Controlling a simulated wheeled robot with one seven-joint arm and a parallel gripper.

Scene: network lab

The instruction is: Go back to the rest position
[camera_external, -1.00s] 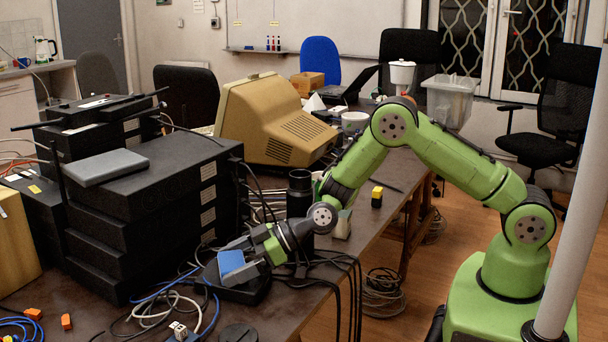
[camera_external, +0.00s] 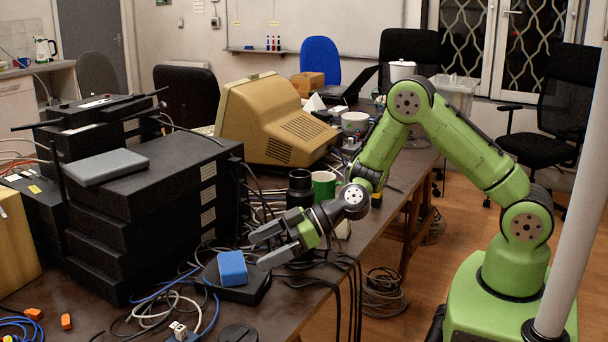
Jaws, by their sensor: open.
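My gripper (camera_external: 262,250) is open and empty. It hangs above the table, a little above and to the right of a blue block (camera_external: 232,268), with its fingers pointing left. The blue block sits on a flat black box (camera_external: 243,291) near the table's front edge, apart from the fingers. My green arm bends up and over the table from my base at the right.
A stack of black network units (camera_external: 150,215) stands left of my gripper. A black cylinder (camera_external: 300,189) and a green mug (camera_external: 324,186) stand just behind it. A beige monitor (camera_external: 275,120) is further back. Loose cables (camera_external: 345,285) hang over the table edge.

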